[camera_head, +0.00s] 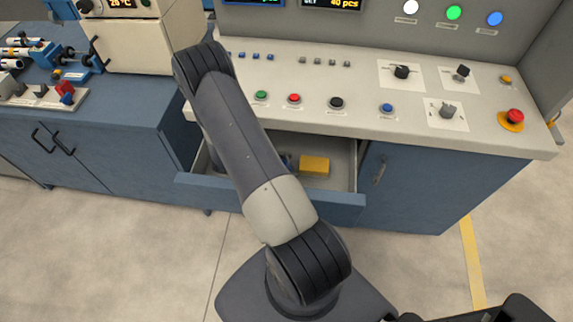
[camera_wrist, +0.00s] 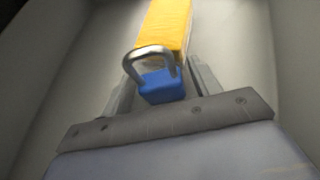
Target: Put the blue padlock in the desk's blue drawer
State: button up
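The drawer (camera_head: 340,206) under the console is pulled open, with a blue front and a pale inside. The blue padlock (camera_wrist: 162,86) has a silver shackle and sits between the two grey fingers of my gripper (camera_wrist: 163,82) in the wrist view. The fingers look closed on its sides, though the contact is not fully clear. The pale drawer interior surrounds it. In the head view my arm hides the gripper, and only a small blue bit shows beside the arm inside the drawer.
A yellow block (camera_head: 314,166) lies in the drawer and shows just beyond the padlock in the wrist view (camera_wrist: 167,25). The console top (camera_head: 330,125) with buttons and knobs overhangs the drawer. A blue workbench (camera_head: 110,130) with tools stands to the left.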

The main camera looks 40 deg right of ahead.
jog(key=shift+o, duration=0.2)
jog(key=shift+r, duration=0.15)
jog(key=b+v, duration=0.1)
jog(key=v, duration=0.6)
jog(key=shift+w+a+r, duration=0.1)
jog(key=shift+a, duration=0.15)
